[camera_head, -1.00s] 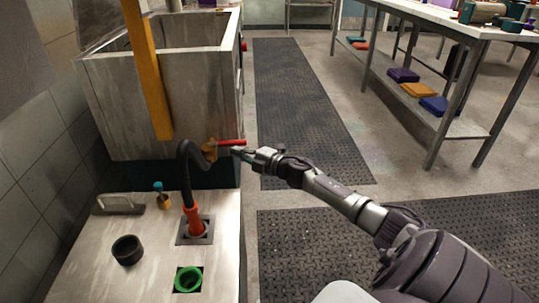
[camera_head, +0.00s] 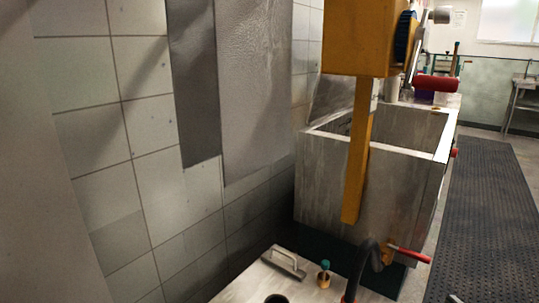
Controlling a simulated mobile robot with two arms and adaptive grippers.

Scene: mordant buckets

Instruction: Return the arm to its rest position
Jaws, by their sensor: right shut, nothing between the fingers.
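Only a small grey tip of my right gripper (camera_head: 454,298) shows, at the bottom edge right of centre. It is shut and empty, apart from the red-handled valve (camera_head: 408,254) above and to its left. The rest of my right arm is below the picture. My left gripper is not in view.
A grey metal tank (camera_head: 405,170) stands right of centre, with a yellow post (camera_head: 358,150) in front of it. A black hose (camera_head: 365,262) rises beside the valve. A metal counter (camera_head: 240,291) lies at the bottom. The dark floor mat (camera_head: 490,210) at right is clear.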

